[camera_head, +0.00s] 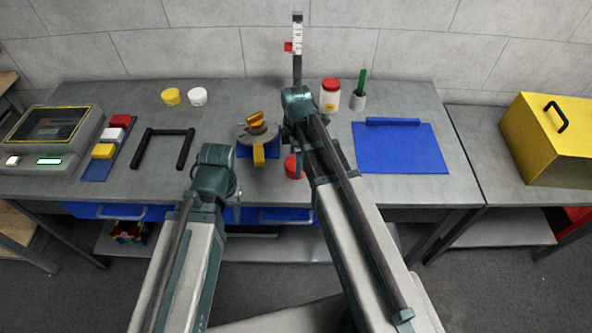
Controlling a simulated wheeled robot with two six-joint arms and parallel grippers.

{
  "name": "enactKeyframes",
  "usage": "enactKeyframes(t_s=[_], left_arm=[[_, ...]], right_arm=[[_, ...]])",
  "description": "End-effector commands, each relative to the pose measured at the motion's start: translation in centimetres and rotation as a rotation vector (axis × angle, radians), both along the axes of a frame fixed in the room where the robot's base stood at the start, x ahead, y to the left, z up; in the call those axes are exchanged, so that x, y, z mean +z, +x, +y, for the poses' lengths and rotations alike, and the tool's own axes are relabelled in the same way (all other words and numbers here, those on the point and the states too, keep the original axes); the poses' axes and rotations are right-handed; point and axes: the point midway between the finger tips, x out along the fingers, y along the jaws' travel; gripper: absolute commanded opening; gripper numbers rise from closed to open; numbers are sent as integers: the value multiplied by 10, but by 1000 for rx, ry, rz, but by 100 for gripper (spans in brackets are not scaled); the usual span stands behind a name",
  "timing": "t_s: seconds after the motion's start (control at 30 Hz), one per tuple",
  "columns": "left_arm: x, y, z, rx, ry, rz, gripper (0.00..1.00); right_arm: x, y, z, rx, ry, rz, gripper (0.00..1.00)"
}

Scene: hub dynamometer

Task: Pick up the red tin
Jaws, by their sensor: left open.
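A small round red tin (292,168) stands on the grey workbench (330,192) near its front edge, just right of centre. Its right side is partly covered by my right arm. My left gripper (236,204) is open and empty at the bench's front edge, to the left of the tin and apart from it. My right gripper (301,160) is mostly hidden behind its own wrist, close beside the tin in the picture. I cannot tell whether it touches the tin or how its jaws stand.
A brass-topped device (257,131) stands left of the tin. A red-lidded jar (330,96) and a cup with a green stick (358,100) stand behind. A blue mat (400,148) lies right, a black frame (160,150) left. A yellow box (548,140) is far right.

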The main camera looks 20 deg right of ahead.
Motion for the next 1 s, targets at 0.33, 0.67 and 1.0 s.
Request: enactKeyframes(t_s=[0.33,0.67,1.0], left_arm=[[-37,0,0,0,0,0,50],[-35,0,0,0,0,0,50],[-35,0,0,0,0,0,50]], right_arm=[[-37,0,-2,0,0,0,100],[-35,0,-2,0,0,0,77],[-35,0,-2,0,0,0,15]])
